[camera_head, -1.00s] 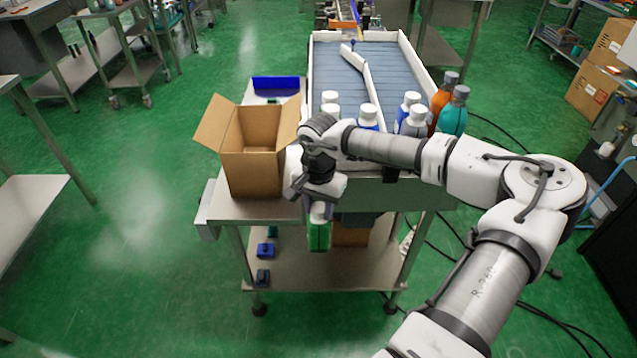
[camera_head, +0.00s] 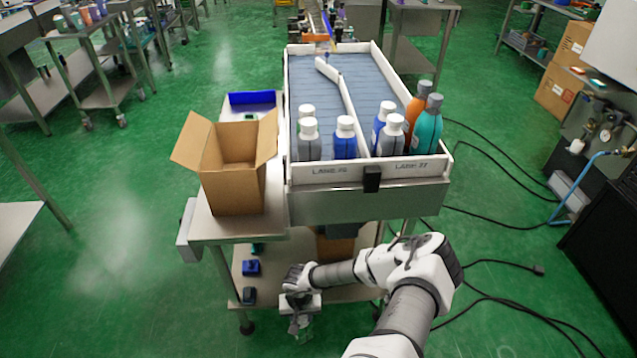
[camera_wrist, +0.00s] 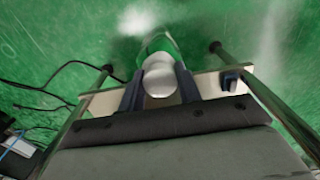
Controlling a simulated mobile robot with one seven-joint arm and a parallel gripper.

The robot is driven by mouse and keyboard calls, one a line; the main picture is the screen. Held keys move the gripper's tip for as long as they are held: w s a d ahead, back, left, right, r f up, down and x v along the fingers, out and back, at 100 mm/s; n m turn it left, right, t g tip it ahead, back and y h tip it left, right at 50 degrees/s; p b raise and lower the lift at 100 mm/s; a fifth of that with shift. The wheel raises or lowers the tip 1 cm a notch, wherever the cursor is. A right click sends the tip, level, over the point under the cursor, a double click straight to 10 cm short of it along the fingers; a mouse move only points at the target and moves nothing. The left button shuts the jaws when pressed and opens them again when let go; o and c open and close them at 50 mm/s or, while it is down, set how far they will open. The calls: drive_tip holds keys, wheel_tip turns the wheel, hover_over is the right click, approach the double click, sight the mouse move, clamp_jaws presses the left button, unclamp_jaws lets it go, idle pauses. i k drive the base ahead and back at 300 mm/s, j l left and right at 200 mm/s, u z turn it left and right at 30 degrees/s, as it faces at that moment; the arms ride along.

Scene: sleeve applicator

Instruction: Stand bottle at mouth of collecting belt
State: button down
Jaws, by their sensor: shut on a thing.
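My gripper (camera_head: 300,318) hangs low in front of the cart, below its top. In the wrist view my gripper (camera_wrist: 160,88) is shut on a bottle with a white cap (camera_wrist: 159,82) and a green body (camera_wrist: 158,45). In the head view the held bottle is mostly hidden by my wrist. A walled grey-blue belt (camera_head: 305,75) with a white divider stands above and behind my gripper. Several bottles stand at its near end, including grey, blue (camera_head: 345,140), orange (camera_head: 414,115) and teal (camera_head: 427,125) ones. I cannot tell whether this is the collecting belt.
An open cardboard box (camera_head: 233,185) stands on the cart top left of the belt. The lower shelf (camera_head: 270,285) holds small blue items. A narrow machine line lies beyond the belt's far end. Cables (camera_head: 500,265) lie on the floor at right. Green floor at left is clear.

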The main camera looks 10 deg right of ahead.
sight(328, 61)
drive_tip(key=i+j+u, duration=0.15)
drive_tip(key=u, duration=0.15)
drive_tip(key=i+j+u, duration=0.15)
drive_tip(key=u, duration=0.15)
drive_tip(key=i+j+u, duration=0.15)
drive_tip(key=u, duration=0.3)
drive_tip(key=i+u, duration=0.2)
drive_tip(key=u, duration=0.25)
drive_tip(key=i+j+u, duration=0.15)
drive_tip(key=u, duration=0.25)
drive_tip(key=i+u, duration=0.4)
drive_tip(key=i, duration=0.35)
drive_tip(key=i+j+z, duration=0.1)
drive_tip(key=i, duration=0.2)
drive_tip(key=i+z, duration=0.95)
drive_tip(key=z, duration=0.15)
drive_tip(key=i+z, duration=0.2)
drive_tip(key=z, duration=0.15)
drive_tip(key=i+z, duration=0.6)
drive_tip(key=i, duration=0.15)
drive_tip(key=i+z, duration=0.2)
drive_tip(key=i, duration=0.65)
